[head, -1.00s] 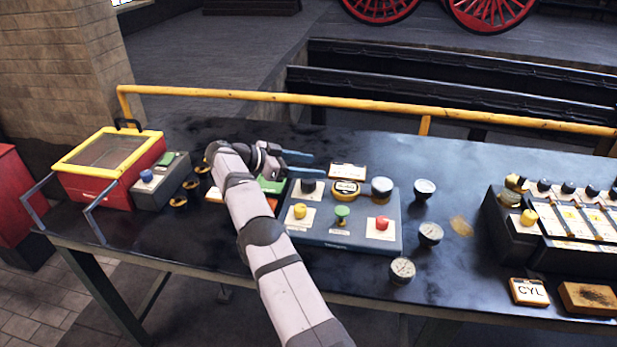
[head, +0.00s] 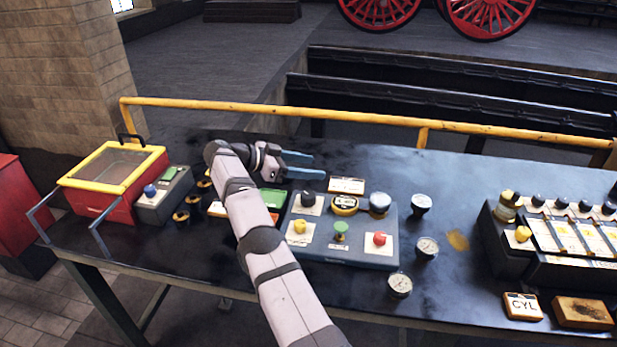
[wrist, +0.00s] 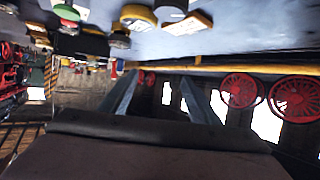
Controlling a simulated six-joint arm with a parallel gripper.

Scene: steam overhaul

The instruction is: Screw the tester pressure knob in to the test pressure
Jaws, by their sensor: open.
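A blue-grey panel box (head: 345,256) lies on the bench, right of my arm. It carries a black knob (head: 308,199), a yellow knob (head: 300,227), a green knob (head: 341,228) and a red knob (head: 379,238). A round yellow-rimmed part (head: 345,204) and a blue-grey round part (head: 380,202) sit along its back edge. I cannot tell which is the tester pressure knob. My gripper (head: 312,166) is open and empty, behind the panel's back left part, touching no knob. In the wrist view its two fingers (wrist: 160,98) stand apart; the knobs show along the top edge.
Loose gauges (head: 427,247) stand right of the panel. A rack with slanted plates (head: 545,270) is at the right, and a red box with a yellow frame (head: 105,205) at the left. A yellow rail (head: 270,109) runs along the back.

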